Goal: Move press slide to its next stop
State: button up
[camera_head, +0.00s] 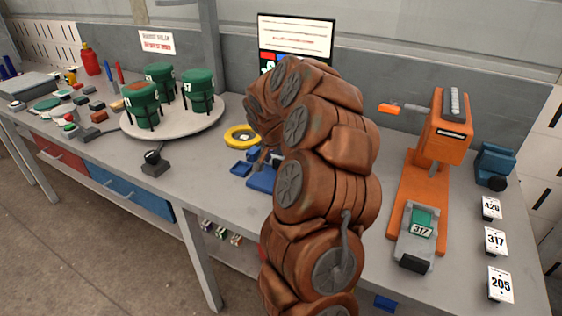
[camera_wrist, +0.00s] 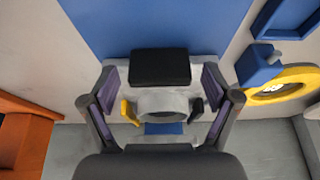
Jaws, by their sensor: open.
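In the wrist view, my gripper (camera_wrist: 160,88) is open, its fingers on either side of a grey slide piece (camera_wrist: 116,78). The piece has a black block (camera_wrist: 160,68) at its upper end, a round collar (camera_wrist: 163,102), and a small yellow tab (camera_wrist: 130,112) on the left. It sits over a blue base (camera_wrist: 150,25). I cannot tell whether the fingers touch it. In the head view, my arm hides this piece and my gripper. An orange press-like device (camera_head: 445,135) stands to the right, with a grey carriage (camera_head: 408,246) carrying a green block (camera_head: 424,217) marked 317.
A yellow ring (camera_head: 240,136) lies left of my arm. Farther left, green canisters stand on a round white plate (camera_head: 190,127). A small joystick-like device (camera_head: 155,163) stands near the front edge. Number cards (camera_head: 495,240) and a blue device (camera_head: 494,165) are at right.

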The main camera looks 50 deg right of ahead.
grip_shut()
dwell(0.7)
